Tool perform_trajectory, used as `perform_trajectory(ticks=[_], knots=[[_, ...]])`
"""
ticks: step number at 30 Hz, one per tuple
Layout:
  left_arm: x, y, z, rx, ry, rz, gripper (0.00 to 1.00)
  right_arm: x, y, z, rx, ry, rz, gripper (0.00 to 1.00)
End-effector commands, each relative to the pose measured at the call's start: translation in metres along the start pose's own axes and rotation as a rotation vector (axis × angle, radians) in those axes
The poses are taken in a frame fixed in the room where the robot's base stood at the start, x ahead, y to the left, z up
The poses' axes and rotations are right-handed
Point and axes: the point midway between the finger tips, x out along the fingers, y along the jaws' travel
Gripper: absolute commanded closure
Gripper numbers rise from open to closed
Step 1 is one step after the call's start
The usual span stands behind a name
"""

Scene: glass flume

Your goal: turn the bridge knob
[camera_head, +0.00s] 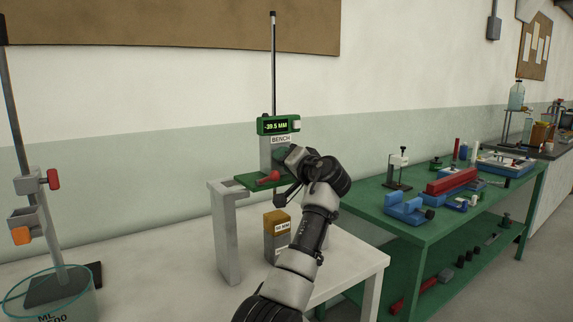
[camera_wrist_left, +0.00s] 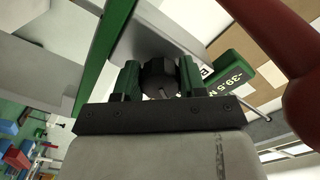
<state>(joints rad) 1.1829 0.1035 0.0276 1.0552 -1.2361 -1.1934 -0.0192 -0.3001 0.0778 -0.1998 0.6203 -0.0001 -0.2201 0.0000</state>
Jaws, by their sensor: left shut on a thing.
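The bridge knob, a dark faceted knob (camera_wrist_left: 158,76), sits between the two green fingers of my left gripper (camera_wrist_left: 160,90) in the left wrist view. The fingers are shut on it from both sides. In the head view my left gripper (camera_head: 283,157) reaches the grey gauge carriage below the green display (camera_head: 279,125), which reads -39.5 MM. The gripper hides the knob there. The display also shows partly in the left wrist view (camera_wrist_left: 238,75). My right gripper is not in view.
A red lever (camera_head: 268,177) on the green bridge plate (camera_head: 245,182) lies close to my gripper. A block (camera_head: 277,222) labelled 10 MM stands below. A grey upright (camera_head: 228,235) supports the left side. A green bench (camera_head: 430,228) with several tools is at right.

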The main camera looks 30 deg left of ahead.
Motion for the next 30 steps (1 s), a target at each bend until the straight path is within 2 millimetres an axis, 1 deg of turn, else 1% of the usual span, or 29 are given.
perform_trajectory(ticks=[1, 15, 16, 20, 27, 30], knots=[[0.0, 0.004, 0.0026, -0.002, -0.005, 0.005, 0.83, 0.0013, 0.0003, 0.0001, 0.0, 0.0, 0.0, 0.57], [0.0, 0.0043, 0.0028, -0.011, -0.006, 0.005, 0.83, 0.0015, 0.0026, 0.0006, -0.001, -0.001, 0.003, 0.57], [0.0, 0.0044, 0.0028, -0.011, -0.006, 0.005, 0.54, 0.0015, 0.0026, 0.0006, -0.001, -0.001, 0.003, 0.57], [0.0, 0.0033, 0.002, -0.012, -0.005, 0.004, 0.34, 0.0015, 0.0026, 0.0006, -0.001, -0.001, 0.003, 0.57], [-0.0002, 0.0018, 0.0011, -0.014, -0.002, 0.002, 0.33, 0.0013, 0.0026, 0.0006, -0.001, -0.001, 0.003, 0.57], [-0.0047, 0.002, 0.0008, -0.015, -0.001, 0.002, 0.33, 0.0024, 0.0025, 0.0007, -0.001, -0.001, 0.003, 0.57]])
